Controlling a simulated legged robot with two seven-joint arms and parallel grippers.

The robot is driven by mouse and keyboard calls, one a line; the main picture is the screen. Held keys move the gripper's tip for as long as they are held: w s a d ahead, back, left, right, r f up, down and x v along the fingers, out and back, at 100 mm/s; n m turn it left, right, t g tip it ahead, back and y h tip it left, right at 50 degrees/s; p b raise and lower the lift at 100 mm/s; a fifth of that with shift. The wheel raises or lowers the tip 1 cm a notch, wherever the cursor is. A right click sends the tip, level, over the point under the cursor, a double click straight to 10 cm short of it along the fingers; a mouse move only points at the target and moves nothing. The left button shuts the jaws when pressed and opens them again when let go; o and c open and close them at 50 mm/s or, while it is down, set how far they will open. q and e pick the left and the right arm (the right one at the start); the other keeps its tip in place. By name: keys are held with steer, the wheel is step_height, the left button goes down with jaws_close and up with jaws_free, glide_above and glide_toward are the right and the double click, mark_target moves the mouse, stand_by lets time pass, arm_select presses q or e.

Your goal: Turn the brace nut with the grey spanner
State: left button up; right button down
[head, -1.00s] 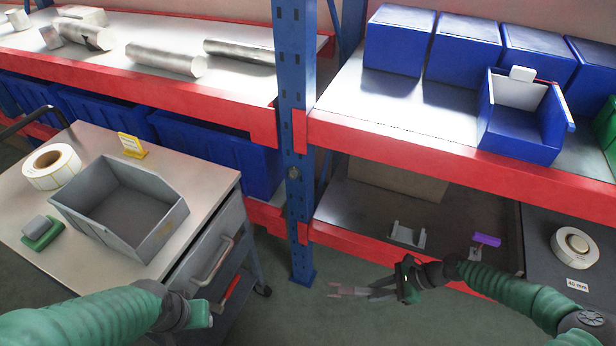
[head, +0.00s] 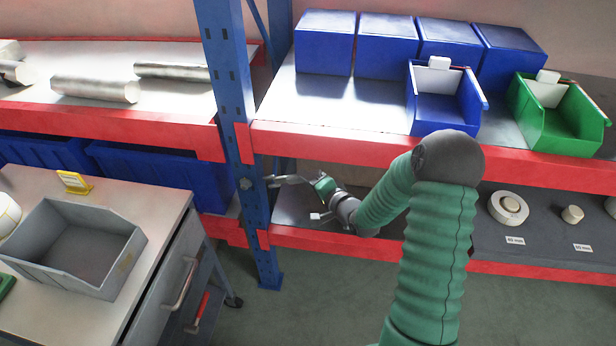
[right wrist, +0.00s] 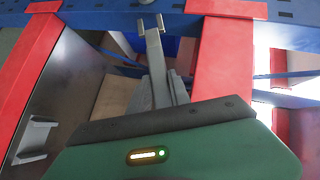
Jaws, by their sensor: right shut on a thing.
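The brace nut (head: 246,184) sits on the face of the blue rack post (head: 226,75), just above the lower red beam. My right gripper (head: 302,181) is shut on the grey spanner (head: 280,180), right of the post. The spanner points left, its open end close to the nut with a small gap showing. In the right wrist view, the spanner (right wrist: 155,55) extends from the gripper fingers (right wrist: 160,92), its forked end toward the blue post (right wrist: 105,20). My left gripper is out of view.
A grey bracket (right wrist: 36,139) lies on the lower shelf near the gripper. Red beams (head: 350,147) run above and below my right arm. A cart with a grey bin (head: 75,250) stands at left. Blue bins (head: 448,108) sit on the upper shelf.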

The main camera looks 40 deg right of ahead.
mark_target(292, 182)
steer(key=shift+d, duration=0.2)
steer(key=shift+p, duration=0.4)
steer(key=shift+w+a+f+b, duration=0.1)
steer(key=shift+a+f+b, duration=0.05)
steer(key=shift+b, duration=0.15)
steer(key=shift+w+a+f+b, duration=0.3)
steer(key=shift+w+a, duration=0.3)
steer(key=shift+w+a+f+b, duration=0.25)
steer(key=shift+w+a+f, duration=0.05)
steer(key=shift+w+a, duration=0.2)
steer(key=shift+w+a+f+b, duration=0.25)
steer(key=shift+w+a+f, duration=0.1)
steer(key=shift+w, duration=0.15)
steer(key=shift+r, duration=0.1)
steer(key=shift+w+a, duration=0.1)
steer(key=shift+a, duration=0.05)
